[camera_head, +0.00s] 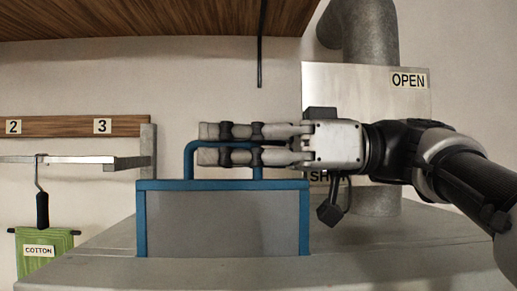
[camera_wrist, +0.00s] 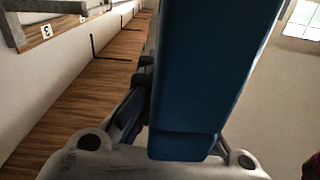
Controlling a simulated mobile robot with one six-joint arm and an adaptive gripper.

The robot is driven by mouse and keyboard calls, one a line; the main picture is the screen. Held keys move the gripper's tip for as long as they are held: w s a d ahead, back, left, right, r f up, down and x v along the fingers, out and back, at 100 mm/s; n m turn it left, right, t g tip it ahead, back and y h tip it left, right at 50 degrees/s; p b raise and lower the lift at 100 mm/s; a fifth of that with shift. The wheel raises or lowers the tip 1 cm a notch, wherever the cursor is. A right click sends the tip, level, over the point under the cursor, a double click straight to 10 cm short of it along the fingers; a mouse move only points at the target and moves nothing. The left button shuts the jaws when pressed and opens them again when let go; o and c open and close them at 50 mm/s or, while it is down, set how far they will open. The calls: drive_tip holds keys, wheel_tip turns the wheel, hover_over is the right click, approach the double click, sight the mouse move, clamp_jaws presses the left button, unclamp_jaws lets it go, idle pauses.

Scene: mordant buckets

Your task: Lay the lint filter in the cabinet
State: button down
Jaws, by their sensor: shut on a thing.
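The lint filter (camera_head: 222,225) is a grey panel with a blue frame and a blue loop handle on top. It stands upright in the head view, in front of a grey metal top. My gripper (camera_head: 207,144) comes in from the right and is shut on the handle. In the wrist view, the filter's blue frame (camera_wrist: 200,75) fills the middle, close to the camera. The filter's lower edge meets the grey top in the picture. I cannot tell whether it sits in a slot or is clear of it. I cannot pick out a cabinet for certain.
A metal plate (camera_head: 350,85) marked OPEN and a grey pipe (camera_head: 365,28) stand behind my gripper. A wooden overhang (camera_head: 150,18) with a black rod is above. At left, a metal rail (camera_head: 75,160) bears a hook with a green COTTON cloth (camera_head: 42,262).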

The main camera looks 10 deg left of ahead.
drive_tip(key=shift+r+p, duration=1.05)
drive_tip(key=shift+r, duration=0.45)
drive_tip(key=shift+f, duration=0.1)
wheel_tip(320, 180, down, 5)
drive_tip(key=b, duration=0.4)
drive_tip(key=shift+f, duration=0.15)
